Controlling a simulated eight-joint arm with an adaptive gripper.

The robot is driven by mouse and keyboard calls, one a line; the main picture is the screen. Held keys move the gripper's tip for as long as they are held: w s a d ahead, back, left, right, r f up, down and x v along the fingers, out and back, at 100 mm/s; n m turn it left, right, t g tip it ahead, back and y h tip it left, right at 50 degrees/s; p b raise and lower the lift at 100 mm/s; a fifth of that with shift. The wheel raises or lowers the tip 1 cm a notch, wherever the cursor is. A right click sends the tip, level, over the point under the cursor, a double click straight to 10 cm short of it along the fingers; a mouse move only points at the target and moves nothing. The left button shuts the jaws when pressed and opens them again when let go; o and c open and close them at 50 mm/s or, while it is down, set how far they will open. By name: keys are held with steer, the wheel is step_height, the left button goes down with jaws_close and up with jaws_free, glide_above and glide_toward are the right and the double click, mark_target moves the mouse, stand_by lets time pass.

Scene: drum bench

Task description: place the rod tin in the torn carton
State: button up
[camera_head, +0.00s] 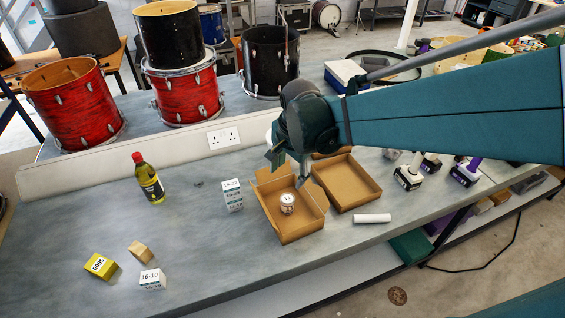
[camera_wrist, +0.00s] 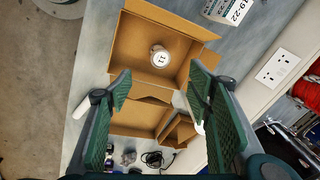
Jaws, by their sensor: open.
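A small white round tin (camera_head: 287,203) with a marked lid, seemingly the rod tin, stands upright inside the left open cardboard carton (camera_head: 304,227). The wrist view shows the tin (camera_wrist: 160,57) on that carton's floor, clear of the fingers. This carton has raised flaps. A second open carton (camera_head: 368,197) beside it on the right is empty; its near wall looks uneven in the wrist view (camera_wrist: 117,131). I cannot tell for certain which carton is the torn one. My gripper (camera_head: 289,172) is open and empty above the left carton; its fingers also frame the wrist view (camera_wrist: 161,88).
A white cylinder (camera_head: 371,218) lies right of the left carton. A bottle (camera_head: 150,181), a yellow box (camera_head: 100,265), a wooden block (camera_head: 140,251) and a white box (camera_head: 152,279) are farther left. Power tools (camera_head: 408,178) stand at right.

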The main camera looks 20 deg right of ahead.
steer(key=s+a+r+n+t, duration=0.2)
steer(key=s+r+n+t, duration=0.2)
steer(key=s+r+n, duration=0.4)
steer(key=shift+s+a+n+t, duration=0.4)
steer(key=shift+s+n, duration=2.1)
steer(key=shift+s, duration=0.2)
steer(key=shift+f, duration=0.15)
step_height(320, 180, down, 4)
steer(key=b, duration=0.4)
